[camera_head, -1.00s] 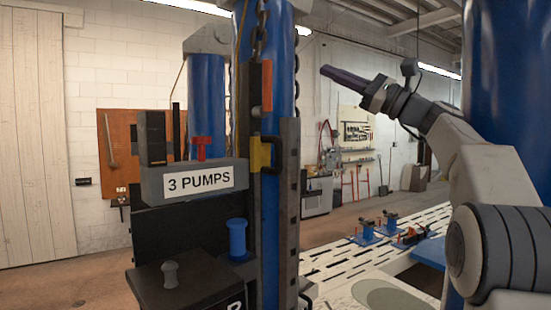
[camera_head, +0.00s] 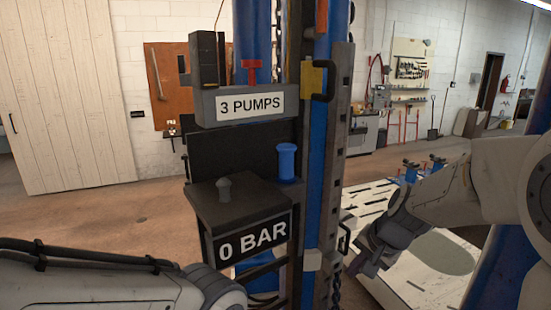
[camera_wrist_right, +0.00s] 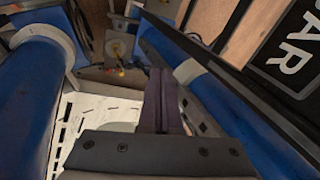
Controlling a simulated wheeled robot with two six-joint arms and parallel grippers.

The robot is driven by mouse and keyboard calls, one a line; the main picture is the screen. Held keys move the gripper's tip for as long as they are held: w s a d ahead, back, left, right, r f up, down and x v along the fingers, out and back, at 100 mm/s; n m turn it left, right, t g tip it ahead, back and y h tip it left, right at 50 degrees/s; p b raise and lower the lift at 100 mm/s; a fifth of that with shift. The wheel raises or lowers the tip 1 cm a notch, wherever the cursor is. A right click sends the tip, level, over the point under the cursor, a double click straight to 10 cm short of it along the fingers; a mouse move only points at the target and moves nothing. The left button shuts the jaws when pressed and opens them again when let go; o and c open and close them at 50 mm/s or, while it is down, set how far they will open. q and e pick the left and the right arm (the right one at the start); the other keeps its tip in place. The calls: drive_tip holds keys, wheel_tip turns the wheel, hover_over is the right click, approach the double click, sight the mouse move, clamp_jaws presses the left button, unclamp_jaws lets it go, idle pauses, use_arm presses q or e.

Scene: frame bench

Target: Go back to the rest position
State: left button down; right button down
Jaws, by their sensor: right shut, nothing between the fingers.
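My right gripper (camera_head: 362,262) hangs low at the right of the pump stand in the head view, pointing down and to the left. Its dark fingers (camera_wrist_right: 160,100) show shut and empty in the right wrist view, above the slotted plate. My left arm (camera_head: 100,285) comes in along the bottom left of the head view. The left gripper's fingers are not visible.
A blue frame post (camera_head: 327,150) stands close left of my right gripper. Beside it are a "3 PUMPS" sign (camera_head: 250,107) and a "0 BAR" box (camera_head: 253,241). A pale slotted bench (camera_head: 405,290) lies at the right. Floor (camera_head: 100,225) at left is clear.

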drive_tip(key=s+f+n+g+h, duration=0.2)
drive_tip(key=s+f+n, duration=0.7)
drive_tip(key=s, duration=0.4)
drive_tip(key=s+a+f+n+g+b, duration=0.2)
drive_tip(key=s+a+f+n+b, duration=0.4)
drive_tip(key=b, duration=1)
drive_tip(key=s+a+f, duration=0.3)
drive_tip(key=s+a, duration=0.3)
drive_tip(key=shift+s+a+n+y, duration=0.25)
drive_tip(key=shift+a+n+y, duration=0.05)
drive_tip(key=shift+a, duration=0.05)
